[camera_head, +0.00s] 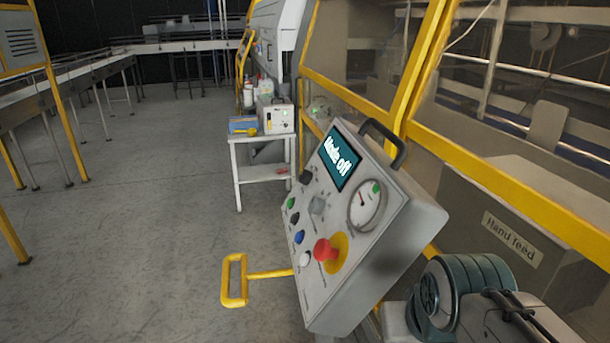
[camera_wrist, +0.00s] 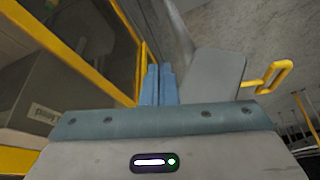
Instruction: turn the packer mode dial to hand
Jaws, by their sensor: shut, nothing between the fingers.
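The packer's tilted grey control panel (camera_head: 385,235) stands in the middle of the head view. Its screen (camera_head: 340,157) reads "Mode off". Below the screen are a dark knob (camera_head: 306,177) and a grey selector (camera_head: 318,205); I cannot tell which is the mode dial, and their pointers are too small to read. In the wrist view my gripper (camera_wrist: 160,72) is shut and empty, its blue fingers together. A plain grey face of the panel (camera_wrist: 215,75) shows just right of the fingers; no dial shows there. The fingers are not seen in the head view.
The panel also carries a red stop button (camera_head: 325,250), a gauge (camera_head: 367,205), several push buttons and a black handle (camera_head: 384,140). A yellow bar handle (camera_head: 235,281) juts out to its left. Yellow-framed guarding (camera_head: 500,185) stands on the right. The floor at left is clear.

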